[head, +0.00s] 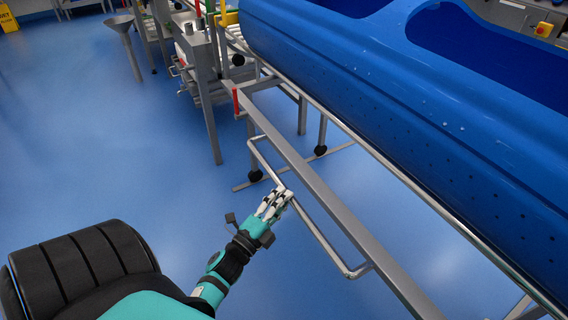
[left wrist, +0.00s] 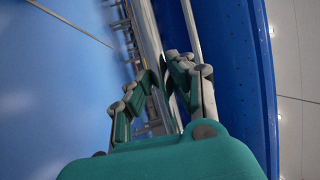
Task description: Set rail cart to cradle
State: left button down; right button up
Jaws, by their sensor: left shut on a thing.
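The rail cart (head: 310,180) is a grey metal tube frame running diagonally through the head view, with a bent push handle (head: 322,243) on its near side. My left gripper (head: 276,203) is shut on this handle, around its long bar near the middle. In the left wrist view the fingers of the left gripper (left wrist: 165,85) are closed in front of the metal rails. A large blue tub (head: 400,100) lies lengthwise above the frame; it also shows in the left wrist view (left wrist: 240,90). I cannot tell which part is the cradle. My right gripper is not in view.
A grey post stand (head: 207,90) with red and yellow parts stands at the cart's far end. A funnel-topped stand (head: 128,45) is further left. A yellow floor sign (head: 8,18) is at the top left.

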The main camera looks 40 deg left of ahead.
pick_arm(q)
jog(key=shift+a+r, duration=0.1)
jog(key=shift+r, duration=0.35)
jog(key=c, duration=1.2)
grip_release()
jog(key=shift+o, duration=0.2)
jog(key=shift+s+f, duration=0.1)
jog(key=shift+f, duration=0.05)
jog(key=s+f, duration=0.2)
jog(key=s, duration=0.9)
jog(key=shift+s+d, duration=0.25)
jog(key=shift+s, duration=0.15)
jog(key=shift+f, duration=0.1)
